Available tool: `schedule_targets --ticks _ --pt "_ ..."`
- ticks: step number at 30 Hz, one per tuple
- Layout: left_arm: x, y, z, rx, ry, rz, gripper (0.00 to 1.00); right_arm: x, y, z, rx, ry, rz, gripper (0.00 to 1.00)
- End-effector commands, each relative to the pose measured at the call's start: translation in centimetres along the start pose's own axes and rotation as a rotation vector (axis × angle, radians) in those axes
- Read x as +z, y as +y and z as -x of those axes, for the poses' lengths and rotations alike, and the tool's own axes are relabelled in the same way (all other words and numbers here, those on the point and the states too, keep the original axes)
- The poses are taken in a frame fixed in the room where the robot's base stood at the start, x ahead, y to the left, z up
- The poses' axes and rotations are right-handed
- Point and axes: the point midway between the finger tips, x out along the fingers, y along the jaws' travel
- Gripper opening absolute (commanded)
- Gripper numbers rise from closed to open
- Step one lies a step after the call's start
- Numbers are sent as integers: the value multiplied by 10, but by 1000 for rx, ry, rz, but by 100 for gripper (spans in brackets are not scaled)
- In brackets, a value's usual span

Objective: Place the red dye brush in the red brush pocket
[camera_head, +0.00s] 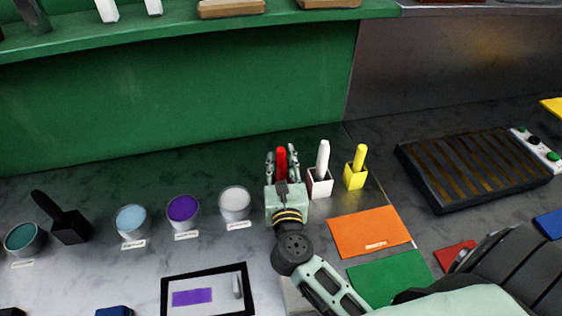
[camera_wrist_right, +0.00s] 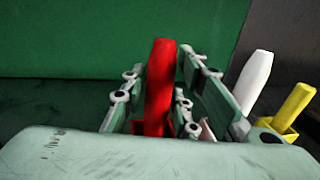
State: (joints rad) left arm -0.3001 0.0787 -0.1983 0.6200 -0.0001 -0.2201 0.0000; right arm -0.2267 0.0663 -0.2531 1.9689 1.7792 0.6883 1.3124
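The red dye brush (camera_head: 281,158) stands upright between the fingers of my right gripper (camera_head: 282,160), left of the white brush. In the right wrist view the red brush (camera_wrist_right: 160,85) rises between the two fingers (camera_wrist_right: 165,90), with a narrow gap visible beside it. The fingers look parted around the brush rather than closed on it. A darker red edge at the brush's foot (camera_wrist_right: 148,128) looks like the red brush pocket, mostly hidden behind the gripper body. My left gripper is not in view.
A white brush (camera_head: 323,155) in its pocket and a yellow brush (camera_head: 360,155) in a yellow pocket (camera_head: 355,178) stand close on the right. Dye cups, including a white one (camera_head: 235,203), are on the left. Orange (camera_head: 368,230) and green (camera_head: 390,275) sheets lie in front.

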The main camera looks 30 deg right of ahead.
Motion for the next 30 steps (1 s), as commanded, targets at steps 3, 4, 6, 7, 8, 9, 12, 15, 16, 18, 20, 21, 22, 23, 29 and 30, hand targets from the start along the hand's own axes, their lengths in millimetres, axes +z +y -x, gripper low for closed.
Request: schedule_targets --ticks 3,4,6,7,8,9,12,15,16,18,20,21,22,23,29,30 --pt "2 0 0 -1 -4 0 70 0 0 0 0 0 0 38" --pt "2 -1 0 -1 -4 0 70 0 0 0 0 0 0 38" --pt "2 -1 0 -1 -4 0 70 0 0 0 0 0 0 38" --pt "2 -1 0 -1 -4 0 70 0 0 0 0 0 0 38" --pt "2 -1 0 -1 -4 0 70 0 0 0 0 0 0 38" --pt "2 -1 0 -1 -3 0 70 0 0 0 0 0 0 38" --pt "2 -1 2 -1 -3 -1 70 2 0 0 0 0 0 38" --pt "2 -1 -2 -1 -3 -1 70 0 0 7 0 2 0 38" --pt "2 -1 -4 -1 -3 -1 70 -1 0 11 0 2 -1 38" --pt "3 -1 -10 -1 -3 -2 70 -2 0 24 0 3 -3 38" --pt "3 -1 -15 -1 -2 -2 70 -3 0 37 0 4 -3 38" --pt "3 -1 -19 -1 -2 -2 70 -4 0 46 0 4 -2 38" --pt "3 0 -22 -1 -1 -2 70 -4 0 53 -1 4 -2 38" --pt "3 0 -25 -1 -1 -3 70 -4 0 60 0 4 -3 38" --pt "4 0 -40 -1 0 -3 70 -2 0 98 -1 3 -1 38" --pt "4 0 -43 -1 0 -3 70 -2 0 104 -1 3 -1 38"
